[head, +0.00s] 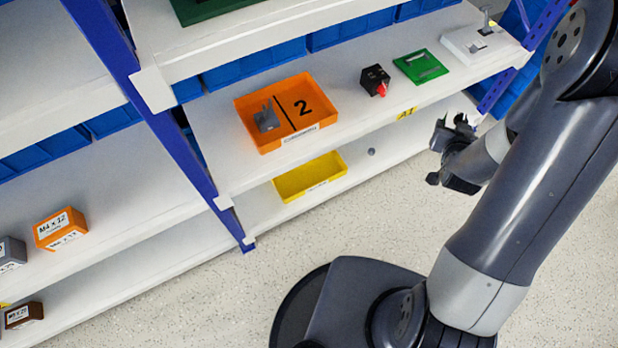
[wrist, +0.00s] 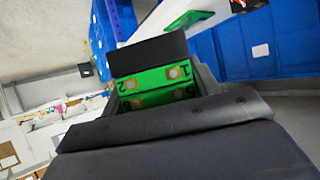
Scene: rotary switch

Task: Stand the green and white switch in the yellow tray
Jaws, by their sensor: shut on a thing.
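My gripper (head: 452,158) is at the right in the head view, in front of the shelves and to the right of the yellow tray. In the wrist view my gripper (wrist: 152,80) is shut on the green and white switch (wrist: 155,86). Green faces with pale round spots and numerals show between the dark fingers; the rest of the switch is hidden. In the head view I cannot make out the switch in the gripper. The yellow tray (head: 310,176) lies on the lower shelf and looks empty.
Above the yellow tray, the upper shelf holds an orange tray (head: 317,117) with a grey part, a black block with a red knob (head: 374,80), a green plate (head: 421,67) and a white box (head: 474,45). A small grey piece (head: 371,152) lies right of the yellow tray.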

